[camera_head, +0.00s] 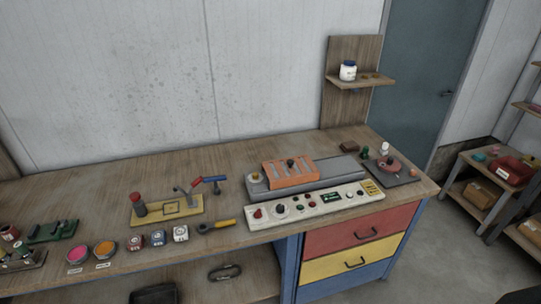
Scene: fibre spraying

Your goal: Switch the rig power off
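A long cream control panel (314,210) lies along the front of the workbench, above the drawers. It carries a red knob or switch (258,212) at its left end, a dark dial (281,209), small buttons and a lit green display (331,197). A yellow label (371,188) is at its right end. The power control's position and its lettering are too small to read. Behind the panel is a grey rig base with an orange slotted cover (290,174). Neither of my grippers is in view.
The wooden bench (100,190) also holds a yellow fixture (168,209) with red and blue handles, a yellow-handled tool (217,225), several small boxes and paint dishes. A grey plate with a reddish round part (390,167) stands right of the panel. Red and yellow drawers (362,232) are below.

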